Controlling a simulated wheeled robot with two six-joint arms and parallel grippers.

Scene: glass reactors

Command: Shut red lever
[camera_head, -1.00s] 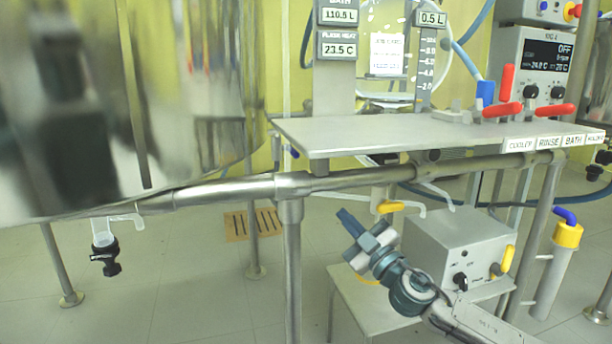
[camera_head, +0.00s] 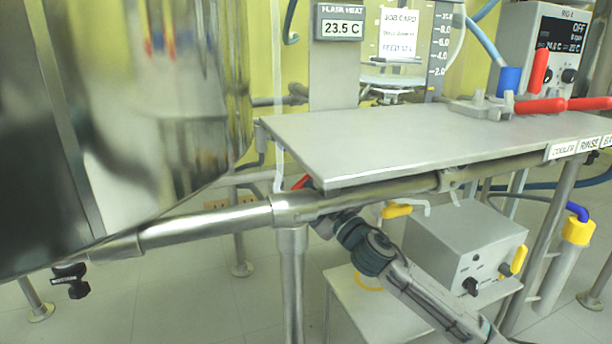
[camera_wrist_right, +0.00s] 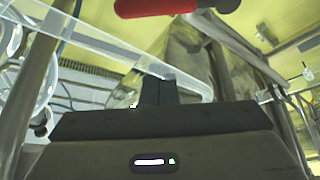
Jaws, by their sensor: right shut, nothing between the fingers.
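A small red lever end (camera_head: 301,182) shows just under the left end of the grey shelf, above the metal rail; most of it is hidden. A red lever handle (camera_wrist_right: 170,6) also crosses the top of the right wrist view, above the fingers and apart from them. My right gripper (camera_wrist_right: 158,92) is shut with nothing between its fingers. In the head view my right gripper (camera_head: 322,222) reaches up behind the rail, close below the red end, and its tips are hidden. On the shelf are an upright red lever (camera_head: 540,70) and two flat ones (camera_head: 540,106) (camera_head: 592,103). My left gripper is not in view.
The grey shelf (camera_head: 400,140) and the metal rail (camera_head: 390,192) hem in my right gripper. A large shiny vessel (camera_head: 190,100) fills the left. Glass tubing (camera_wrist_right: 110,45) runs near the fingers.

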